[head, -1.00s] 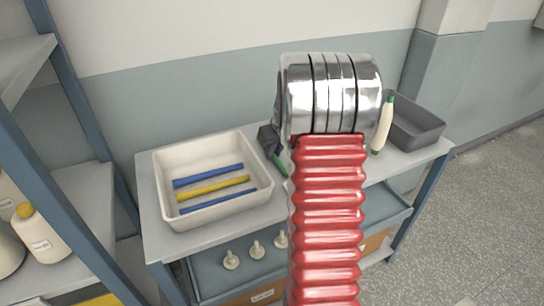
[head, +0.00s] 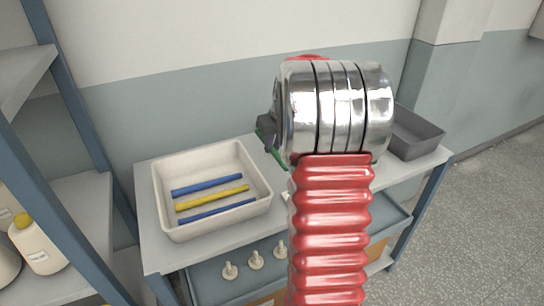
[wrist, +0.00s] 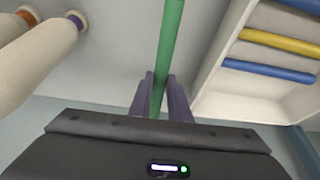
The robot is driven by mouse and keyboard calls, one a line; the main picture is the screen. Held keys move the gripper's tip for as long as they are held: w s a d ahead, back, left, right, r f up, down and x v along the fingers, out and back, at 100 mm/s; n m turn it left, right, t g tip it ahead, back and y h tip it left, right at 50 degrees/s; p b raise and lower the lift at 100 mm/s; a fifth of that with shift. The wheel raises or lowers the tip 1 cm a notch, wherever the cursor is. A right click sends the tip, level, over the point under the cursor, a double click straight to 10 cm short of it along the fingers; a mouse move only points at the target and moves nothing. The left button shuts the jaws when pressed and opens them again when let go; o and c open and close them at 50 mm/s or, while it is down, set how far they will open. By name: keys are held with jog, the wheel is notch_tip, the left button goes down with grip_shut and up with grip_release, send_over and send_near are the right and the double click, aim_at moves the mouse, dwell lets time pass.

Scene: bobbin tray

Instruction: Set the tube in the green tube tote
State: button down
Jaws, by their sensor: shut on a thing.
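The green tube (wrist: 170,40) is in my gripper (wrist: 161,82), between the two purple-grey fingers in the wrist view. It runs up and away from them, over the pale bench top. In the head view a dark part of my gripper (head: 267,131) and a short piece of the green tube (head: 277,155) show left of my arm; the rest is hidden. The white tote (head: 264,203) stands left of my gripper in the head view and holds blue and yellow tubes. It shows at the right in the wrist view (wrist: 205,95). No green-coloured tote is visible.
A grey tray (head: 418,132) sits at the bench's right end and looks empty where visible. Cream bobbins (wrist: 30,58) lie at the left in the wrist view. A shelf rack (head: 75,120) stands left of the bench (head: 155,250). Pegs (head: 256,260) stand below.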

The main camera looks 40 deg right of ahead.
aim_at(273, 148)
jog(key=shift+r, duration=1.5)
